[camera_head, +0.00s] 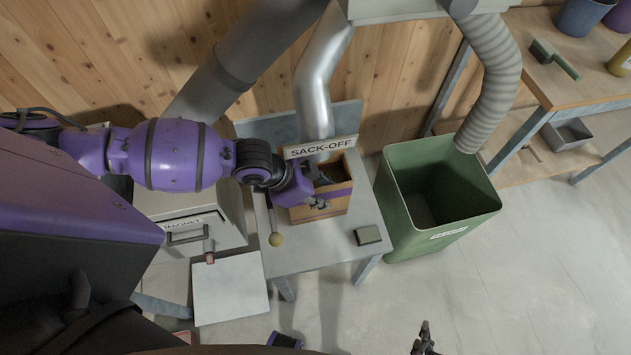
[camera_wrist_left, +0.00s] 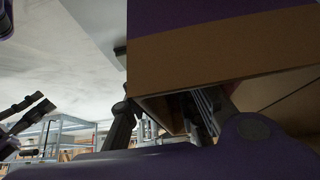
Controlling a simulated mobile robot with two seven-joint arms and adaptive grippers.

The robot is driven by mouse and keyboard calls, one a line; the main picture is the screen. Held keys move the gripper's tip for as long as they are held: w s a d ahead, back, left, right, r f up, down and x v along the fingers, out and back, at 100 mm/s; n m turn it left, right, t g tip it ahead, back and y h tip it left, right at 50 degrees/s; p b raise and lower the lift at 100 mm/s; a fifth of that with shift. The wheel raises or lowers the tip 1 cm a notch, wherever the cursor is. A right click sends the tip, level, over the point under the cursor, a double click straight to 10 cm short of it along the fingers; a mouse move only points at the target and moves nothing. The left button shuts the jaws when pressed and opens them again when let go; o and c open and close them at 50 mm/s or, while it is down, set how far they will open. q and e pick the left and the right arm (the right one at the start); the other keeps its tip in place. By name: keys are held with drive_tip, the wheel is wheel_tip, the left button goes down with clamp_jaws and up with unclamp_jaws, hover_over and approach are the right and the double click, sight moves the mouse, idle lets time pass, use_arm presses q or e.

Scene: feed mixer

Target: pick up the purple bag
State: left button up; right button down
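The purple bag stands upright under the SACK-OFF spout on a small grey table; it is a brown paper bag with a purple band (camera_head: 338,193) and an open top. In the left wrist view its brown wall (camera_wrist_left: 205,50) fills the upper right, very close. My left gripper (camera_head: 318,205) is at the bag's front left side in the head view, partly merged with it. Its fingers (camera_wrist_left: 165,115) stand apart in the wrist view, with the bag's edge close by; contact cannot be told. My right gripper (camera_head: 424,338) is at the bottom of the head view, far from the bag, fingers apart and empty.
A green bin (camera_head: 435,205) stands right of the grey table (camera_head: 335,240). A metal spout (camera_head: 318,90) hangs over the bag. A small grey-green block (camera_head: 368,235) lies on the table, and a lever with a yellowish knob (camera_head: 275,239) is at its left. The floor at right is clear.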

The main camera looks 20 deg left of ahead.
use_arm(q)
clamp_jaws()
drive_tip(key=shift+r, duration=0.2)
idle(0.4)
